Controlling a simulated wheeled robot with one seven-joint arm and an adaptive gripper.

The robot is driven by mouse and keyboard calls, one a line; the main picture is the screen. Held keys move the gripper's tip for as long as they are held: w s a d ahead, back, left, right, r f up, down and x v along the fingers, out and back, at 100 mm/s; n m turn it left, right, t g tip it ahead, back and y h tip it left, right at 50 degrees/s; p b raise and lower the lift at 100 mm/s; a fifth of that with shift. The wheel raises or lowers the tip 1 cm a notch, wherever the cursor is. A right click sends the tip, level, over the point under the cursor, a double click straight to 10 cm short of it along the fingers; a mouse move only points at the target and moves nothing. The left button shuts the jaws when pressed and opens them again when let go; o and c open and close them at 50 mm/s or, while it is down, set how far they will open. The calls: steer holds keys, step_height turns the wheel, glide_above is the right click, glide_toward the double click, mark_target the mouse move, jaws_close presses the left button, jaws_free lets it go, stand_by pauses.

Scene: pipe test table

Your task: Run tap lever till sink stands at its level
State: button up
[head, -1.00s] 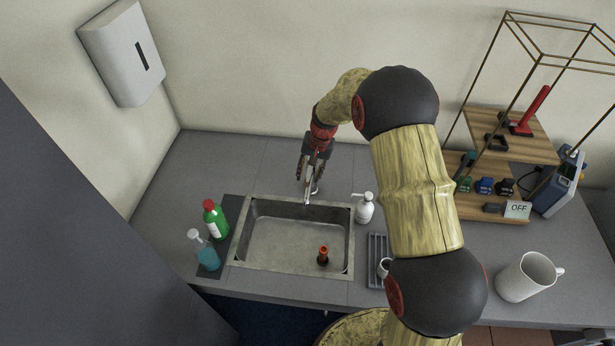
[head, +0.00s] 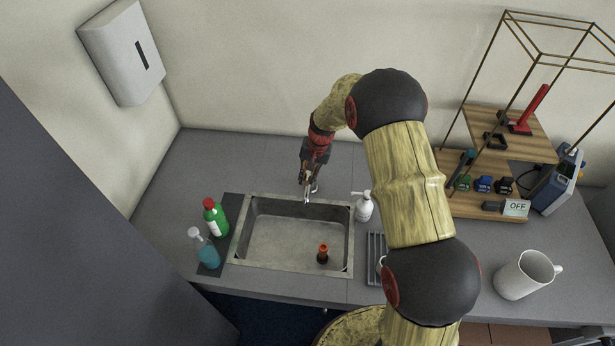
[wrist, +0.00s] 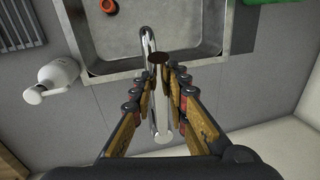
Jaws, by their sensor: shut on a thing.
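I cannot make out a water surface or a stream. The chrome tap (wrist: 148,42) stands behind the sink, its spout reaching over the basin. My gripper (head: 308,188) is at the tap, pointing down. The fingers hide part of the lever.
A white soap dispenser (head: 364,207) stands right of the sink. A green bottle (head: 215,217) and a blue spray bottle (head: 205,250) stand left. A ribbed rack (head: 375,260), a white jug (head: 525,277) and a wooden stand (head: 480,207) are farther right.

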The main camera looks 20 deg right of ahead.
jaws_close()
stand_by(0.4)
steer(key=shift+w+d+r+g+y+p, duration=0.15)
steer(key=shift+w+r+g+y+p, duration=0.2)
steer(key=shift+r+g, duration=0.35)
steer(key=shift+w+d+r+g+y+p, duration=0.25)
steer(key=shift+w+r+g, duration=0.25)
steer(key=shift+r, duration=0.25)
steer(key=shift+w+d+r+g+y+p, duration=0.1)
steer(key=shift+w+r+g+y+p, duration=0.1)
steer(key=shift+w+r+g+p, duration=0.35)
steer(key=shift+s+r, duration=0.15)
steer(key=shift+s, duration=0.05)
steer(key=o, duration=0.7)
jaws_free()
steer(key=shift+c, duration=0.2)
steer(key=v, duration=1.2)
steer(key=shift+w, duration=0.2)
